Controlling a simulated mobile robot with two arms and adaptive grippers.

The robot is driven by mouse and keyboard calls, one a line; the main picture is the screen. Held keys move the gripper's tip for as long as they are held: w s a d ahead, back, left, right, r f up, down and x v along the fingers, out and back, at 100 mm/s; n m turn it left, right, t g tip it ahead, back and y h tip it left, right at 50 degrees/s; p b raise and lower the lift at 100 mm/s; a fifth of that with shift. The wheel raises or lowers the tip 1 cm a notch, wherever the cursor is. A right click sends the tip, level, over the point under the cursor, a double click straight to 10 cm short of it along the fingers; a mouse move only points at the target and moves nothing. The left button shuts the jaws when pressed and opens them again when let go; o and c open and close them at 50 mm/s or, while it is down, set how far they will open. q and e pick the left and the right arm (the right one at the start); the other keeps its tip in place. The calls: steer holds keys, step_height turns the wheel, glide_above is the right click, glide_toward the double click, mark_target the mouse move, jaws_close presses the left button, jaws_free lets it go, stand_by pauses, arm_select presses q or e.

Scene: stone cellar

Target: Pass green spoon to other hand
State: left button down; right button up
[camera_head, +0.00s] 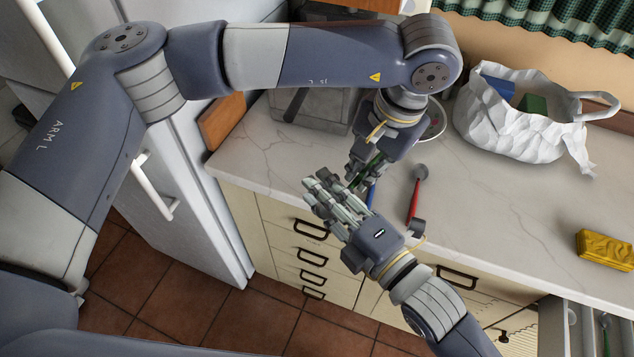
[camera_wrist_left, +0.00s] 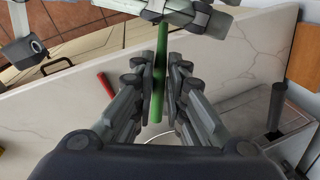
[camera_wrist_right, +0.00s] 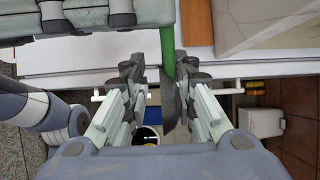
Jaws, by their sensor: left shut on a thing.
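The green spoon has a green handle and a dark grey bowl. In the left wrist view its handle (camera_wrist_left: 160,75) runs between the closed fingers of my left gripper (camera_wrist_left: 161,88), which grips it above the counter. In the head view my left gripper (camera_head: 362,172) largely hides the spoon. My right gripper (camera_head: 328,192) is just in front of the left one. In the right wrist view the spoon's bowl (camera_wrist_right: 172,104) hangs between the spread fingers of my right gripper (camera_wrist_right: 160,92), with gaps beside it. The right gripper looks open.
A white bag (camera_head: 515,128) with boxes and a yellow block (camera_head: 605,249) stand right. A grey container (camera_head: 318,108) is behind; a white fridge (camera_head: 190,165) is left.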

steer(key=shift+x, duration=1.05)
jaws_close()
arm_select(q)
steer(key=c, duration=1.5)
jaws_free()
steer(key=shift+c, duration=0.2)
